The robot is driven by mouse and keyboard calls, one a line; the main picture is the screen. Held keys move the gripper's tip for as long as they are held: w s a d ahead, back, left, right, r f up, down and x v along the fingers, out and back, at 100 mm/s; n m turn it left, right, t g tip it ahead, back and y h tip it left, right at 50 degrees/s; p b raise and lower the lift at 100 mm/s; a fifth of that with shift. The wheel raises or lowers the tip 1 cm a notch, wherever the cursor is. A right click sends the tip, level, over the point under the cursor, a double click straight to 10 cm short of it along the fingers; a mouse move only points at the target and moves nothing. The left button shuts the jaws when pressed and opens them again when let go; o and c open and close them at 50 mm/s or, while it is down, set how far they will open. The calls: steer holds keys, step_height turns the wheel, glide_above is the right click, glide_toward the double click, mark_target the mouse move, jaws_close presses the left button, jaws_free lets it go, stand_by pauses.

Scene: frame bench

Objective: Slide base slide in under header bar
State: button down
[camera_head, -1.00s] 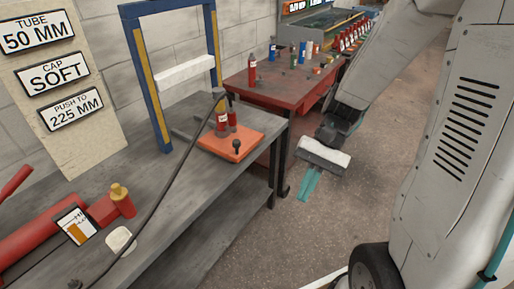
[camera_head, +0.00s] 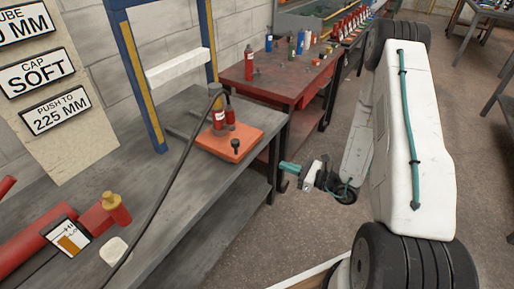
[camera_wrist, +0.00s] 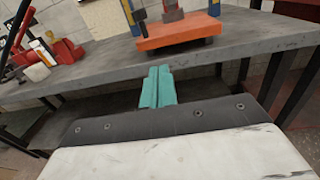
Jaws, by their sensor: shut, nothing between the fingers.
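The base slide, an orange plate (camera_head: 252,135) with a black knob (camera_head: 237,145), lies flat on the grey bench. The header bar, a white beam (camera_head: 178,68), spans the blue and yellow frame behind and left of the plate. My gripper (camera_head: 287,167) is off the bench's right edge, apart from the plate. Its teal fingers are together and empty, pointing toward the bench edge in the wrist view (camera_wrist: 157,85).
The grey bench (camera_head: 165,170) has an edge and lower shelf facing my gripper. A red bench (camera_head: 270,80) with bottles stands behind. A red cylinder (camera_head: 45,240), gauge card and white pad lie at front left. Sign board (camera_head: 50,90) is at left. Floor is free at right.

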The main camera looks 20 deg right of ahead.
steer(key=t, duration=0.1)
glide_toward(250, 146)
steer(key=shift+h, duration=0.4)
steer(key=x, duration=0.6)
steer(key=shift+w+a+r, duration=0.1)
steer(key=shift+a+r, duration=0.05)
steer(key=shift+a, duration=0.3)
steer(key=shift+w, duration=0.1)
